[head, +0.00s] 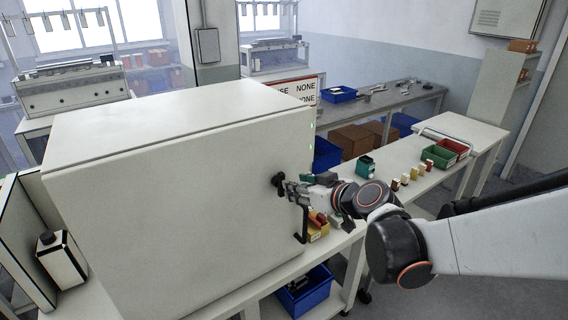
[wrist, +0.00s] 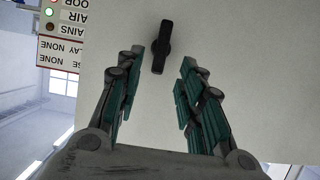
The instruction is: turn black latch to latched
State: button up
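The black latch (wrist: 162,47) is a short bar with a round hub on the pale face of a large white cabinet (head: 170,210). In the wrist view it stands nearly upright, leaning slightly, just beyond my fingertips. My gripper (wrist: 160,62) is open, with its teal-padded fingers spread to either side of the latch's near end and no contact visible. In the head view the latch (head: 278,181) shows as a small dark shape at the cabinet's right part, with my gripper (head: 289,188) close in front, partly covering it.
A dark bent handle (head: 301,226) hangs just below my gripper. A sign panel with lights (wrist: 58,30) is at the wrist view's upper left. A blue bin (head: 303,290) sits below.

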aim_at(279, 183)
jog(key=b+x, duration=0.1)
jog(key=x, duration=0.6)
jog(key=shift+w, duration=0.15)
jog(key=shift+a, duration=0.15)
grip_shut()
